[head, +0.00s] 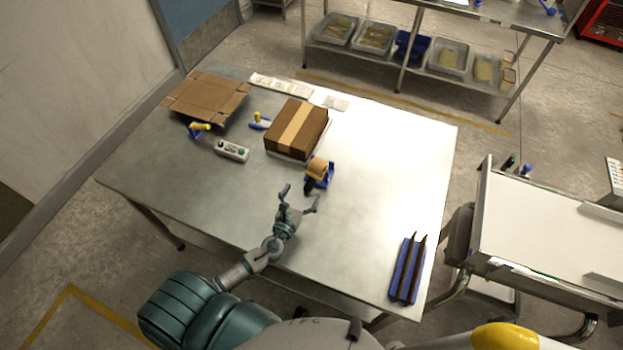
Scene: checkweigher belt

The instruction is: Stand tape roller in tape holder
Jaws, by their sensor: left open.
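The tape roller (319,171), blue with a tan roll of tape, is on the steel table just in front of the brown carton. My left gripper (301,198) is open and empty, with its fingers spread toward the near side of the tape roller. I cannot tell whether a fingertip touches it. A blue tray with two dark upright strips, which looks like the tape holder (394,282), sits at the table's near right corner with no roller in it. My right gripper is not in view.
A taped brown carton (283,128) stands behind the roller. A control box (231,150), small blue-and-yellow tools (200,128) and flat cardboard (208,97) lie at the left. The table between roller and blue tray is clear. A conveyor (540,228) stands to the right.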

